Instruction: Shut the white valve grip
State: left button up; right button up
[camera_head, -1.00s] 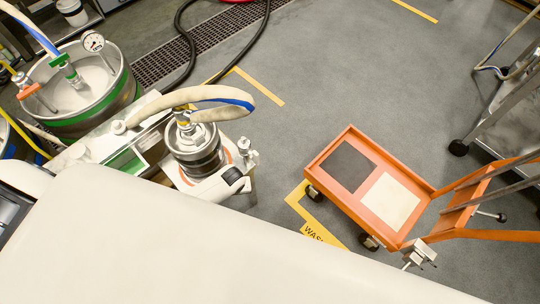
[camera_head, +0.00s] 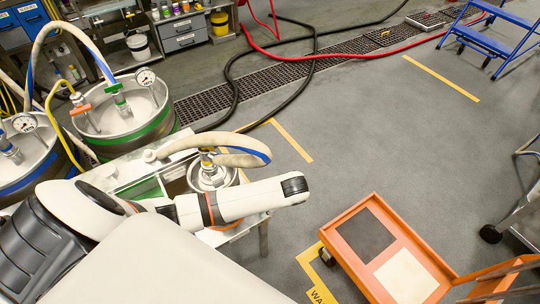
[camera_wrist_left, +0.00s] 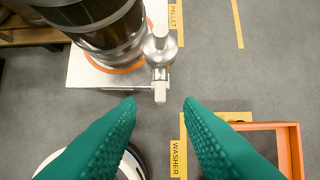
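In the left wrist view, a metal valve (camera_wrist_left: 160,55) stands on the corner of a white base plate, beside a dark metal cylinder (camera_wrist_left: 105,25) with an orange ring at its foot. Its short white grip (camera_wrist_left: 160,93) points down in the picture. My left gripper (camera_wrist_left: 160,103) shows two green ribbed fingers spread apart and empty. The grip lies between and just beyond the fingertips; I cannot tell the height gap. In the head view my left arm covers the valve and much of the cylinder, and the gripper's fingers do not show. My right gripper is not in view.
An orange cart (camera_head: 349,256) with a dark and a pale panel stands right of the machine. Steel kegs (camera_head: 126,117) with gauges and hoses stand left. A beige hose (camera_head: 187,142) arches over the cylinder. A floor grate and open floor lie beyond.

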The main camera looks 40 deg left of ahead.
pick_arm(q)
jog(key=b+x, duration=0.1)
jog(key=x, duration=0.8)
grip_shut()
